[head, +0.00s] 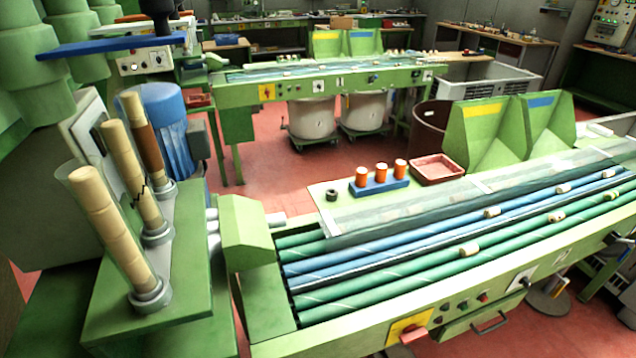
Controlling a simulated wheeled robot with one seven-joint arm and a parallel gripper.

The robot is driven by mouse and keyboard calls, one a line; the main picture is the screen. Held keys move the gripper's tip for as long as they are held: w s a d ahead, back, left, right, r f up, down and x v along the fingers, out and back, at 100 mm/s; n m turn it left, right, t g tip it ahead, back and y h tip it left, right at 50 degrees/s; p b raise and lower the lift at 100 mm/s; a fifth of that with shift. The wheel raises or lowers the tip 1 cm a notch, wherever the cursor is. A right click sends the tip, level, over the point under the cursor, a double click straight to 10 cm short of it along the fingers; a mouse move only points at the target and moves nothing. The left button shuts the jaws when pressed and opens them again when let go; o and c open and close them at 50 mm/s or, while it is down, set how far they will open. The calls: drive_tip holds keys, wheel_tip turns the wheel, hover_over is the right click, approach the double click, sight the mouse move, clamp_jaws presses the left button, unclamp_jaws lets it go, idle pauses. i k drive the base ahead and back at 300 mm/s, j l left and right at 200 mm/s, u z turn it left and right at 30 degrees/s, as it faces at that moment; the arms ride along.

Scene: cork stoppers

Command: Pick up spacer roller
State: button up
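A small dark, short cylinder with a hole in its top (332,194) stands upright on the pale green deck behind the rollers; it looks like a spacer roller, but I cannot be sure. My gripper is not in view.
A red tray (437,168) sits right of the blue holder. A clear sheet (430,207) covers part of the rollers. Clear tubes of stacked corks (112,232) stand on a green stand at left. Red floor is open between the near and far machines.

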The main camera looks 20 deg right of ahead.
sight(380, 170)
drive_tip(key=i+l+u, duration=0.25)
drive_tip(key=l, duration=0.15)
drive_tip(key=l+u, duration=0.25)
drive_tip(key=l, duration=0.15)
drive_tip(key=l+u, duration=0.25)
drive_tip(key=l, duration=0.25)
drive_tip(key=i+l, duration=0.1)
drive_tip(key=l, duration=0.6)
drive_tip(key=i+l, duration=0.1)
drive_tip(key=l, duration=0.6)
drive_tip(key=i+l, duration=0.1)
drive_tip(key=l, duration=0.55)
drive_tip(key=i+l, duration=0.1)
drive_tip(key=l, duration=0.6)
drive_tip(key=i+l, duration=0.1)
drive_tip(key=l, duration=0.6)
